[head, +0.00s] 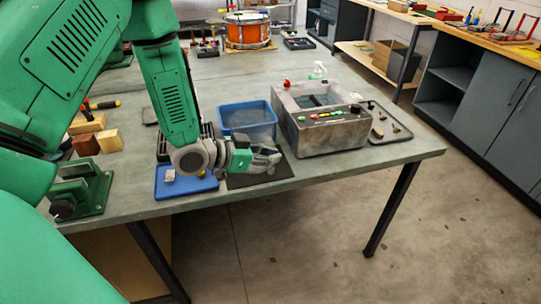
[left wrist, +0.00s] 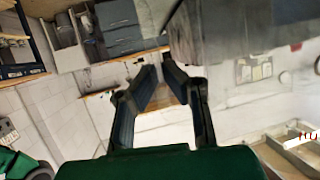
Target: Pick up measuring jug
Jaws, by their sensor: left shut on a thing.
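My left gripper (head: 268,160) is low over the front edge of the bench, above a dark mat (head: 262,176). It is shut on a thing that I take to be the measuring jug. The jug's outline is hard to make out, perhaps clear or hidden by the fingers. In the left wrist view the two dark fingers of the left gripper (left wrist: 160,75) lean together at their tips, with pale background showing between them. My right gripper is not in view.
A grey machine (head: 325,134) stands just right of the gripper, with a blue tub (head: 247,112) behind. A blue tray (head: 190,186) lies to the left, near wooden blocks (head: 85,145) and a green vice (head: 90,190). A dark tray (head: 385,128) is at the right.

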